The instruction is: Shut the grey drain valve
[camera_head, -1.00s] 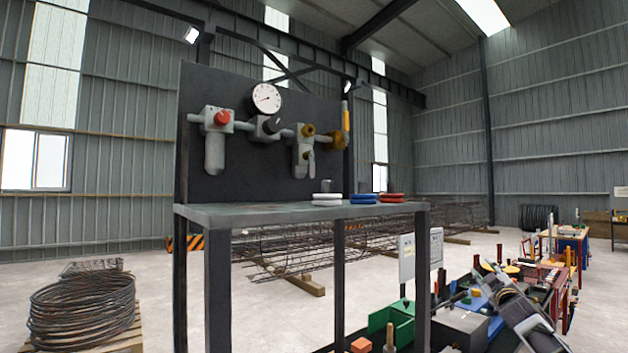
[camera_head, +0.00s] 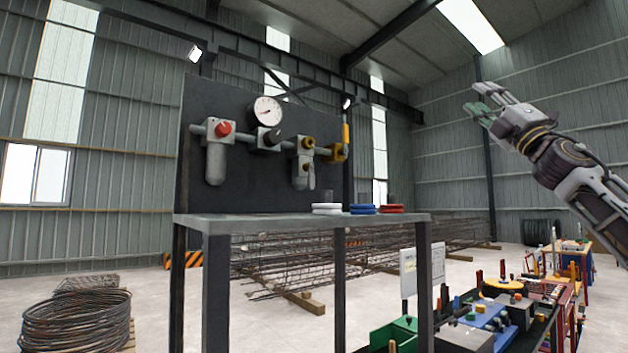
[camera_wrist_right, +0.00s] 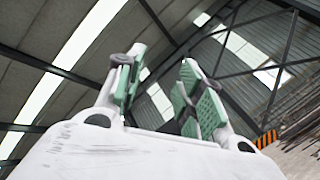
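A dark panel (camera_head: 240,185) above a metal table carries a row of grey pipe fittings. A grey block (camera_head: 304,150) with brass knobs has a small grey lever part (camera_head: 311,176) hanging at its lower side. This looks like the grey drain valve, but it is too small to tell its setting. My right gripper (camera_head: 479,107) is raised in the air well to the right of the panel, touching nothing. In the right wrist view its green-padded fingers (camera_wrist_right: 160,90) are apart with nothing between them. My left gripper is not in view.
White, blue and red rings (camera_head: 390,209) lie on the metal table (camera_head: 290,222). A cluttered bench (camera_head: 465,338) stands lower right.

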